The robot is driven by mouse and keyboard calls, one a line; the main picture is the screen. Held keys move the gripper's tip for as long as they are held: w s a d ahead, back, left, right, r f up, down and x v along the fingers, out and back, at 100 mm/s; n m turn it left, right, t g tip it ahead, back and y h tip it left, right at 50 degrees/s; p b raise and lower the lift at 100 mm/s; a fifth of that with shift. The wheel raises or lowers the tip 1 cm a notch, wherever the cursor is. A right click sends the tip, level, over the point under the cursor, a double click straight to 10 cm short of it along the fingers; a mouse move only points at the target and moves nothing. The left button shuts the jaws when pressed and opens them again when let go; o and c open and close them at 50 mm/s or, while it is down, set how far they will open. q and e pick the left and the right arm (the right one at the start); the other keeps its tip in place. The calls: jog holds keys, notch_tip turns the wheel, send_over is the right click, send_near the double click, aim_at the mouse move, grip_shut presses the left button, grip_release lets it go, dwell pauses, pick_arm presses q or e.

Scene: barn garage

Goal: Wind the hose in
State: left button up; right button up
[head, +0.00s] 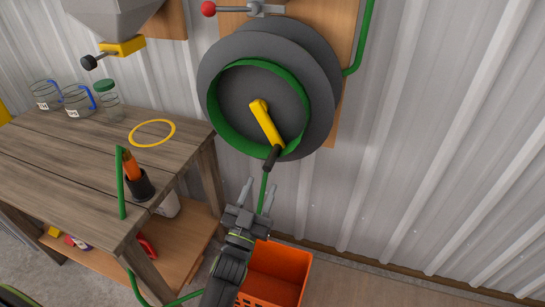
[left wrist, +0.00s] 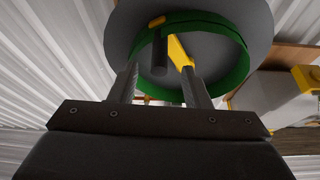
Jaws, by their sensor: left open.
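The hose reel (head: 240,90) is a dark grey drum with a green ring, mounted on a wooden board on the wall. Its yellow crank (head: 264,122) points down and right and ends in a black handle (head: 271,158). The green hose (head: 264,190) hangs below the reel, and more green hose shows at the table edge (head: 122,185). My left gripper (head: 260,192) is open and empty, just below the handle. In the left wrist view the black handle (left wrist: 160,58) shows beyond and between the open fingers (left wrist: 160,85), apart from them.
A wooden workbench (head: 60,150) at the left holds jars (head: 78,100), a yellow ring (head: 152,121) and a dark cup (head: 140,186). An orange crate (head: 275,275) stands below my left gripper. A red-knobbed lever (head: 209,9) sits above the reel. The wall at right is clear.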

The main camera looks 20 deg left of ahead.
aim_at(273, 158)
pick_arm(q)
jog(key=b+x, duration=0.1)
jog(key=x, duration=0.8)
jog(key=shift+w, duration=0.2)
jog(key=shift+r, duration=0.1)
grip_shut()
